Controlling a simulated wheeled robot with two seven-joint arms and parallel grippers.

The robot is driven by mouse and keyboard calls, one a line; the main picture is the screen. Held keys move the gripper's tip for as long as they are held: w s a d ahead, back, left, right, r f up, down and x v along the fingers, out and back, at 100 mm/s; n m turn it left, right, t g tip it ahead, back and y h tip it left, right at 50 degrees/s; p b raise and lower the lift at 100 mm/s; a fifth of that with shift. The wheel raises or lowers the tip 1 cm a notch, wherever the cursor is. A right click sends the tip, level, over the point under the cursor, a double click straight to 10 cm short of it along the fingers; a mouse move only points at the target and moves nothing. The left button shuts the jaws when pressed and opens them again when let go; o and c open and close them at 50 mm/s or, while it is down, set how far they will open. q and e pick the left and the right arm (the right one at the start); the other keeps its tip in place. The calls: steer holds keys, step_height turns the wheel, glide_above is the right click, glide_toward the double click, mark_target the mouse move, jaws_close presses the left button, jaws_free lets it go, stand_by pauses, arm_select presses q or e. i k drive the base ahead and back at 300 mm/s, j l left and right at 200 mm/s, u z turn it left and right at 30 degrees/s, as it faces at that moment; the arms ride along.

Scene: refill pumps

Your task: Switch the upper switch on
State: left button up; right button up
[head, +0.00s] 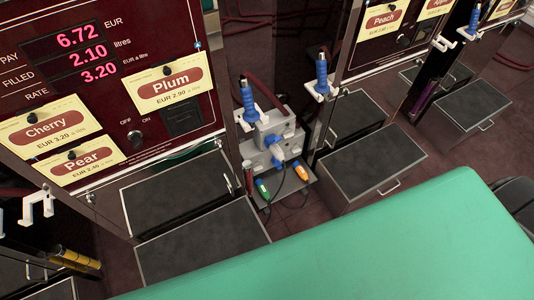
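A round dark knob (135,138) sits below OFF and ON labels on the left pump's dark red panel. Its setting is too small to tell. Two grey boxes stand one above the other between the pumps: an upper box (268,121) and a lower box (254,154), with blue and grey plug-like parts on them. I cannot make out a switch lever on either box. Neither of my grippers is in view.
A green surface (370,250) fills the lower right. Grey-topped boxes (180,194) stand before the pumps. A green-ended item (262,189) and an orange-ended item (275,174) lie on a small shelf. Blue nozzles (322,73) hang upright on white hooks.

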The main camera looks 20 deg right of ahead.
mark_target(288, 134)
steer(key=l+z, duration=0.2)
steer(key=z, duration=0.15)
steer(key=i+l+z, duration=0.1)
steer(key=z, duration=0.3)
